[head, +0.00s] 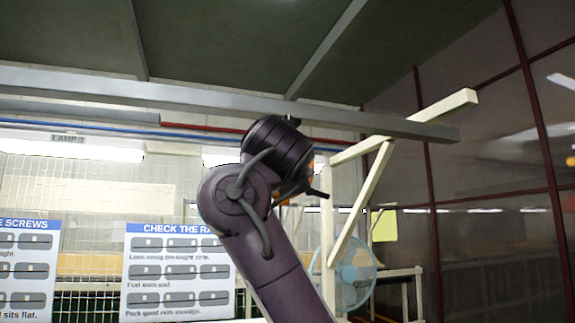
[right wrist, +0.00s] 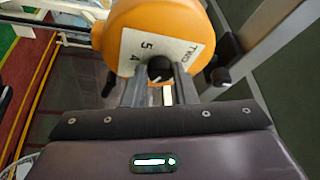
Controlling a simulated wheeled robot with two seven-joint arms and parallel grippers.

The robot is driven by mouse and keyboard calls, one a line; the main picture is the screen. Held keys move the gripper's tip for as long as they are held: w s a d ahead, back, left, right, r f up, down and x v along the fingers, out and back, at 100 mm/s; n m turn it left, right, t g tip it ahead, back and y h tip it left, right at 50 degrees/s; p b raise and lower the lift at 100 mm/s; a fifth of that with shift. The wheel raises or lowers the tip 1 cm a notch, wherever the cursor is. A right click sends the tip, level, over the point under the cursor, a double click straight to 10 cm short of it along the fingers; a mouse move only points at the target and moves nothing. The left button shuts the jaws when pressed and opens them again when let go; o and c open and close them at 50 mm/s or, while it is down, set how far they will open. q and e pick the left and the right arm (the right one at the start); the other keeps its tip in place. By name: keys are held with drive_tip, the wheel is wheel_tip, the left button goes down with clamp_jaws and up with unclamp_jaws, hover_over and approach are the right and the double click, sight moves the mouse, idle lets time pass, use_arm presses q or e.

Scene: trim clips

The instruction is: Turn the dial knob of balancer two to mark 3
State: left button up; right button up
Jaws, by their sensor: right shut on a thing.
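My right gripper (right wrist: 160,82) is shut on the knob, one finger on each side. A pale strip shows below the knob between the fingers. Mark 3 and the knob's pointer cannot be made out. In the head view my right wrist hides most of the balancer; only a sliver of orange (head: 312,168) shows. My left gripper is out of view.
A grey overhead beam (head: 200,98) runs just behind my raised wrist. A cream post with a slanted brace (head: 362,200) stands to the right, with a blue fan (head: 355,275) behind it. Instruction boards (head: 178,270) hang at left. A dark knob-ended part (right wrist: 220,77) sits right of the drum.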

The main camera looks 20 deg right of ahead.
drive_tip(key=shift+a+r+m+g+p, duration=0.15)
drive_tip(key=shift+m+g+p, duration=0.8)
drive_tip(key=shift+m, duration=1.25)
drive_tip(key=o, duration=1)
